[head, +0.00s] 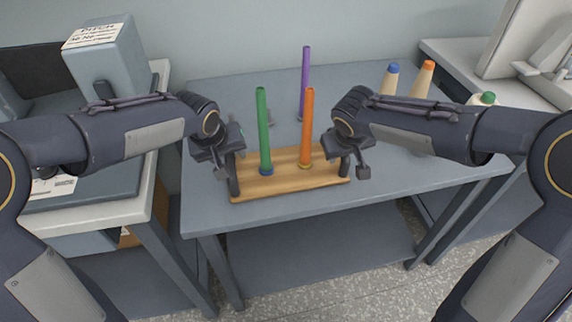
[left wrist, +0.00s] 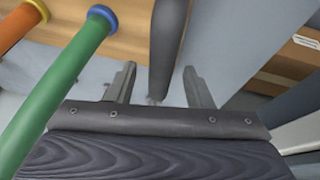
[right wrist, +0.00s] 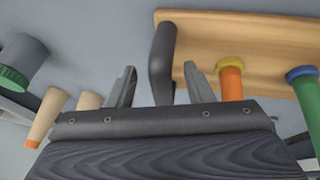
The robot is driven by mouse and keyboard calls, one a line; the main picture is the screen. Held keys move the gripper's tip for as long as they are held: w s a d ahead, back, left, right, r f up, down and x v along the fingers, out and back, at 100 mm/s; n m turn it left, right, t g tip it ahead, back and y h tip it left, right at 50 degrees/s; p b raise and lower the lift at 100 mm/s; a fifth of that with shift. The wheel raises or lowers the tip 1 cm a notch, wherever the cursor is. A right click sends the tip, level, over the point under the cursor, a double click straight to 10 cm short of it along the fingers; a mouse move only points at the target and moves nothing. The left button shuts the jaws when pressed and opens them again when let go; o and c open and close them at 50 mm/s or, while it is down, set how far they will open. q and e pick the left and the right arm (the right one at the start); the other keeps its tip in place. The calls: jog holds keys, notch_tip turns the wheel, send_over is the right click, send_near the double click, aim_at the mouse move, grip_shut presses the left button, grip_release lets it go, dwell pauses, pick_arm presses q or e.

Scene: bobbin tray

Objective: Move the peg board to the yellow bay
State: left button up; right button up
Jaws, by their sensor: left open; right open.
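The peg board (head: 285,179) is a wooden board on the blue-grey table, with a green peg (head: 264,130) and an orange peg (head: 306,130) upright on it. A dark handle stands at each end. My left gripper (head: 228,163) is open at the left handle (head: 233,176); in the left wrist view this handle (left wrist: 167,40) reaches down between the fingers. My right gripper (head: 352,164) is open at the right handle (head: 345,165); in the right wrist view the handle (right wrist: 162,62) reaches between the fingers. I cannot make out a yellow bay in any view.
A purple peg (head: 305,75) stands behind the board. A grey box (head: 112,62) stands on the left bench. The table's front (head: 400,186) is clear.

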pick_arm(q)
jog(key=shift+x, duration=1.55)
pick_arm(e)
jog(key=shift+x, duration=1.55)
pick_arm(q)
grip_shut()
pick_arm(e)
grip_shut()
pick_arm(q)
jog(key=shift+r, duration=0.1)
pick_arm(e)
jog(key=shift+r, duration=0.1)
